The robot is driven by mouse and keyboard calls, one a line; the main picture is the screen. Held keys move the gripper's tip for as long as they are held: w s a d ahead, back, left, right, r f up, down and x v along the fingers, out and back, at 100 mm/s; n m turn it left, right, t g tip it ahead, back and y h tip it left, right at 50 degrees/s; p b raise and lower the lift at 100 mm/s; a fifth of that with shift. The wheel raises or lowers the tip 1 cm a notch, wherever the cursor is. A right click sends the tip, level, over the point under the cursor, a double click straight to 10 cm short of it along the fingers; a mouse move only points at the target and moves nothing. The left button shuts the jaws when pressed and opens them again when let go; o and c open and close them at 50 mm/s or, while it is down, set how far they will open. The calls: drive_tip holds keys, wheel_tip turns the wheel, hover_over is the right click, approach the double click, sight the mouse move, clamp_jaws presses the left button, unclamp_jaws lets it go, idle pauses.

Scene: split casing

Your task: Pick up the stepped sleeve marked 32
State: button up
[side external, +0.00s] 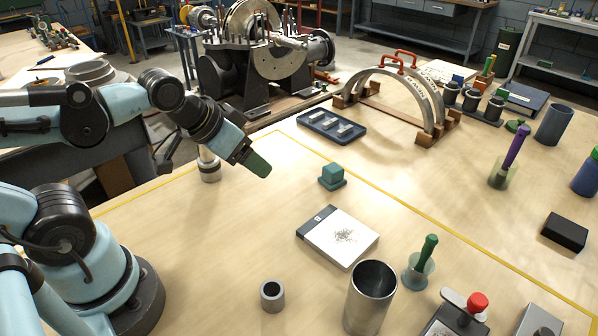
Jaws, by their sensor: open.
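My gripper (257,165) is open above the table at left of centre, tilted down to the right, with a dark green end. Nothing shows held in it. A small upright part with a narrower top and a wider metallic base (210,172) stands on the table just left of my gripper, apart from it, its upper part partly hidden by my arm. A short grey hollow sleeve (264,303) stands at the front. Several dark and grey sleeves (470,100) stand on a rack at the back right. I cannot read a 32 on any of them.
A teal block (332,176), a white box (338,237) and a tall metal cylinder (365,312) stand near the middle. A blue tray (331,128) and an arched casing half (430,100) are behind. A red-knobbed tool (477,302) is front right.

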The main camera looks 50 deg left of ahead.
drive_tip(key=m+g+y, duration=0.5)
drive_tip(key=m+y, duration=0.3)
drive_tip(key=m, duration=0.4)
approach(208, 159)
drive_tip(key=w+d, duration=0.4)
drive_tip(key=a+f+m+g+y, duration=0.1)
drive_tip(key=a, duration=0.3)
drive_tip(key=s+a+f+m+g+y, duration=0.1)
drive_tip(key=a+f+m+y, duration=0.1)
drive_tip(key=a, duration=0.2)
drive_tip(key=a+f+m+g+y, duration=0.1)
drive_tip(key=a+m+y, duration=0.1)
drive_tip(key=a, duration=0.2)
drive_tip(key=shift+s+a+f, duration=0.15)
drive_tip(key=shift+s+a, duration=0.05)
drive_tip(key=shift+s, duration=0.15)
drive_tip(key=shift+c, duration=0.4)
clamp_jaws()
